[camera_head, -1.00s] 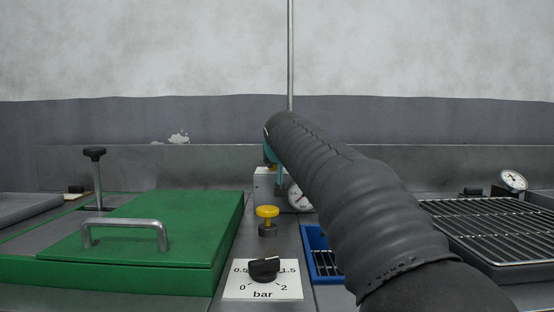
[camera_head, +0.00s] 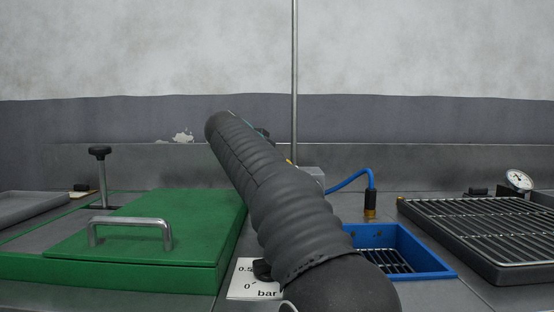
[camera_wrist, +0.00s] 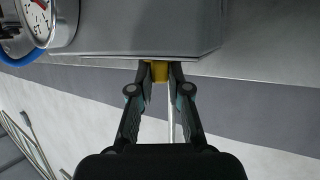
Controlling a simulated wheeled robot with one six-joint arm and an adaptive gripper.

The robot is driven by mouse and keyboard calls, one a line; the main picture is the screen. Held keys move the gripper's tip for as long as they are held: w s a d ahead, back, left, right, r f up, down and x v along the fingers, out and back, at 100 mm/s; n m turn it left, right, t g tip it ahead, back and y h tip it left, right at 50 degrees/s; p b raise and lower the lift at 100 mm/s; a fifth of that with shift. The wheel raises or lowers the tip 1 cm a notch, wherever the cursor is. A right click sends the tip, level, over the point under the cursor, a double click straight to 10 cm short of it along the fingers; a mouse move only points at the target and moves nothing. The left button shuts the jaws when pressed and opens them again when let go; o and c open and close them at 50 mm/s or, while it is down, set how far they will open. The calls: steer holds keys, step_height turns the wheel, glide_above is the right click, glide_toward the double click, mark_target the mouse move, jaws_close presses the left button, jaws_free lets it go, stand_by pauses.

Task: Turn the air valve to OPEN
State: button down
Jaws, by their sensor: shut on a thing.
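A yellow handle (camera_wrist: 159,72), which I take to be the air valve's, sticks out from the edge of a grey metal box (camera_wrist: 140,28) in the wrist view. My gripper (camera_wrist: 159,70) is shut on it, one dark finger on each side. In the head view only a small yellow bit (camera_head: 289,162) shows beside the grey box (camera_head: 312,180); my sleeved arm hides my fingertips and most of the box. No OPEN marking is visible, so the valve's position cannot be read.
A round gauge (camera_wrist: 40,18) is on the box. A blue hose (camera_head: 350,182) runs to a fitting by a blue tray (camera_head: 437,268). A green lid with a metal handle (camera_head: 130,224) lies left. A grille (camera_head: 485,230) is right. A thin pole (camera_head: 295,80) rises behind.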

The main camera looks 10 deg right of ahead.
stand_by(0.6)
steer(key=c, duration=1.1)
jaws_free()
steer(key=v, duration=1.2)
steer(key=shift+w+a, duration=0.15)
